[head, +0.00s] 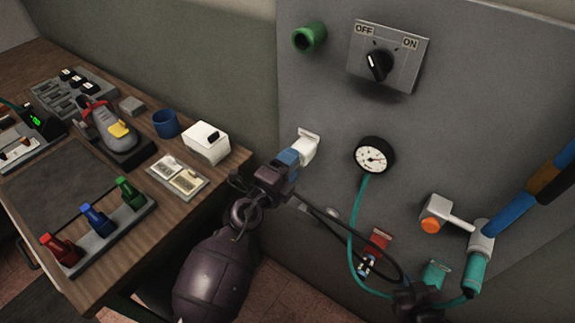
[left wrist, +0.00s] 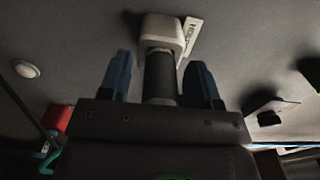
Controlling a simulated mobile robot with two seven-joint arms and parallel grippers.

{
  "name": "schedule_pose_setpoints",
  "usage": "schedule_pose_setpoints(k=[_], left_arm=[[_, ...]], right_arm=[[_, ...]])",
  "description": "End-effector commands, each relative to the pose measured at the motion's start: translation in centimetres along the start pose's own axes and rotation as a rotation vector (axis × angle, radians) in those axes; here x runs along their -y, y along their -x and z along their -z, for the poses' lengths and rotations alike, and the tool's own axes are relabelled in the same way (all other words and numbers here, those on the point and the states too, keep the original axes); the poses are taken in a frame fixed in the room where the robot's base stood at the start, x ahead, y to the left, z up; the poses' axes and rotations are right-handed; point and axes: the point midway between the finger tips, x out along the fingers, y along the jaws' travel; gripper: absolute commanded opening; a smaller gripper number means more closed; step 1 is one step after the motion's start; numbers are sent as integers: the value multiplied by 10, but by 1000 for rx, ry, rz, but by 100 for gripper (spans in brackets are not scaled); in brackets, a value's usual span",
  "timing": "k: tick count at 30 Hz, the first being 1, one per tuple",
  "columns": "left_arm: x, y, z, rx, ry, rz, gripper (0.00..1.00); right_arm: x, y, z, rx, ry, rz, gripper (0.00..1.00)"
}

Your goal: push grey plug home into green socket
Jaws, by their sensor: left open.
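My left gripper (head: 289,159), with blue fingertips, is at a white socket (head: 308,146) on the grey wall panel. In the left wrist view the gripper (left wrist: 160,82) is open, one finger on each side of a dark grey cylindrical plug (left wrist: 160,75). The plug's far end meets the white socket (left wrist: 160,28); how deep it sits I cannot tell. A teal-green socket (head: 436,272) is low on the panel, its lower part partly hidden by a dark shape. That shape (head: 417,302) may be my right gripper; its jaws are unclear.
A red socket (head: 376,242), black cables and a teal hose (head: 351,225) hang below the gauge (head: 373,156). An orange-tipped fitting (head: 431,225) and OFF/ON switch (head: 377,65) protrude from the panel. A cluttered wooden table (head: 215,173) stands left.

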Motion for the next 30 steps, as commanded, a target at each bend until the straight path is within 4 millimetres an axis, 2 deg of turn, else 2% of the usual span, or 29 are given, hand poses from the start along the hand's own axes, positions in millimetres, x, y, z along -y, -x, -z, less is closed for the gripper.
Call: schedule_pose_setpoints(k=[9,30], left_arm=[[4,-2,1,-2,0,6,57],[5,-3,2,-3,0,8,57]], right_arm=[[0,4,8,-3,0,0,0],[-1,5,7,4,0,1,0]])
